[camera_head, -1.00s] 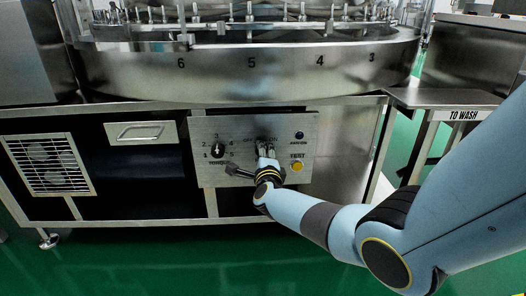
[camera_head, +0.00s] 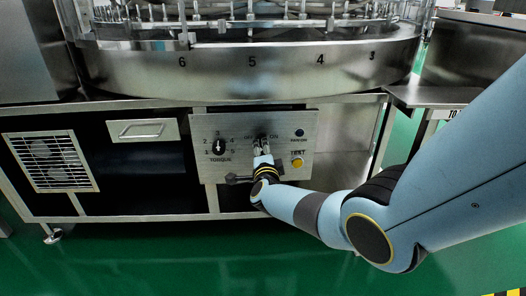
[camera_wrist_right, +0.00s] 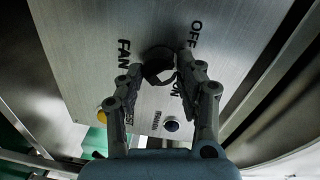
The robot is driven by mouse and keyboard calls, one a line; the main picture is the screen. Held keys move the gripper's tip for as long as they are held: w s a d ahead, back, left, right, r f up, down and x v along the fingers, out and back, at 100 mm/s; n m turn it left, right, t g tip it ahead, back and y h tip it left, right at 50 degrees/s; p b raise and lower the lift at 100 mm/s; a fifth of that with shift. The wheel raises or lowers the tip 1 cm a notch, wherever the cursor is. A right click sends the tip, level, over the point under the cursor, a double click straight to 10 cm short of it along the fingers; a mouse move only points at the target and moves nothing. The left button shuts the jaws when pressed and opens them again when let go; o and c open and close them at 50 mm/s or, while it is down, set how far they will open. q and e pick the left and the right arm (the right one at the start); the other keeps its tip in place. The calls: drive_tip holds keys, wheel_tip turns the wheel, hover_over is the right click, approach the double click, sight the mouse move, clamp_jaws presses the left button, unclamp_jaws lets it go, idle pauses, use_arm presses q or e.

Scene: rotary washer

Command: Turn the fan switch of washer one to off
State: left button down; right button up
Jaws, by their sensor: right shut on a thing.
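The fan switch is a dark round knob (camera_wrist_right: 158,64) on the metal control panel (camera_head: 300,118). In the right wrist view it sits between the printed words FAN, OFF and ON. My right gripper (camera_wrist_right: 161,66) has its two fingers on either side of the knob and is shut on it. In the head view the right gripper (camera_head: 262,146) is at the upper middle of the panel, and its fingers mostly hide the knob. The knob's exact pointing direction is hard to tell. My left gripper is not in view.
A black torque dial (camera_head: 218,147) is left of the gripper, and a yellow TEST button (camera_head: 297,163) is close on its right. A dark button (camera_head: 299,133) is above that. The round washer drum (camera_head: 250,70) overhangs the panel. Green floor (camera_head: 190,255) is open in front.

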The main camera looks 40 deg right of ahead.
drive_tip(key=shift+f, duration=0.1)
drive_tip(key=o, duration=1.1)
drive_tip(key=shift+o, duration=0.2)
drive_tip(key=shift+s, duration=0.1)
drive_tip(key=v, duration=1.2)
